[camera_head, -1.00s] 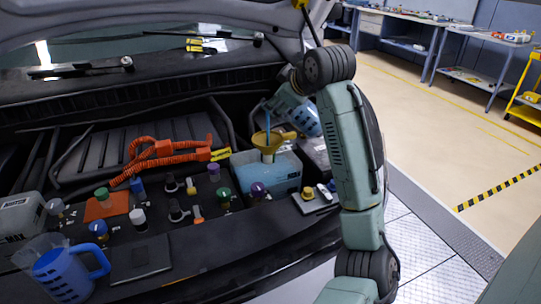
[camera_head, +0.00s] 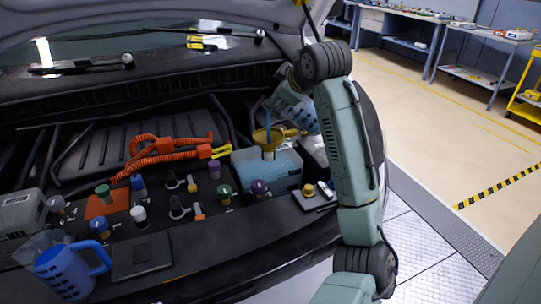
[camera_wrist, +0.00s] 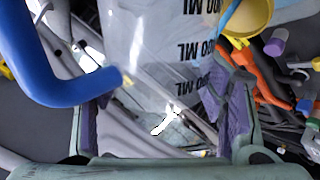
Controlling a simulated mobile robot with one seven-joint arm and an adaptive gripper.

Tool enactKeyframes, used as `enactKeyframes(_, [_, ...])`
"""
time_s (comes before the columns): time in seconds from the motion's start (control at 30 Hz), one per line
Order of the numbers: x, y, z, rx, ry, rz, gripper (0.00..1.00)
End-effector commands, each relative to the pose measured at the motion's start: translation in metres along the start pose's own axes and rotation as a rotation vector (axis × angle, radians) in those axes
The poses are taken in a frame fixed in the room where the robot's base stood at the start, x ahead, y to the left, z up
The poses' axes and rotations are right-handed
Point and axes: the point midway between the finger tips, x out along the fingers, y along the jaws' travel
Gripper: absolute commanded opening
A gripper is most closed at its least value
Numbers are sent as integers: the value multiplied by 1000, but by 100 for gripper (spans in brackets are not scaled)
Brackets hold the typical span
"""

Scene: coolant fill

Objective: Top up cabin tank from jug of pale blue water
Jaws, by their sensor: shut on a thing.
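My gripper (camera_wrist: 160,118) is shut on a clear jug (camera_wrist: 150,45) with black ML marks and a blue handle (camera_wrist: 35,60); its fingers lie on both sides of the jug's body. In the head view the jug (camera_head: 305,112) is tilted and partly hidden by my arm. A blue stream (camera_head: 268,119) falls from it into the yellow funnel (camera_head: 267,137), which also shows in the wrist view (camera_wrist: 250,14). The funnel stands in the top of the pale, translucent tank (camera_head: 284,172), which holds pale blue liquid. Its exact level is hard to read.
A second jug (camera_head: 68,274), filled blue, stands at the lower left beside a dark flat pad (camera_head: 140,257). Several coloured caps (camera_head: 224,194) and an orange cable (camera_head: 150,158) lie left of the tank. The raised hood is overhead.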

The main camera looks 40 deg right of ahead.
Motion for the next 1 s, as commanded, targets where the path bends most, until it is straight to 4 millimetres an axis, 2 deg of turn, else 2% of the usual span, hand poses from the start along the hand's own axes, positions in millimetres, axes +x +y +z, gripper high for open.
enactKeyframes(1.0, [3, -3, 0, -37, -34, 2, 3])
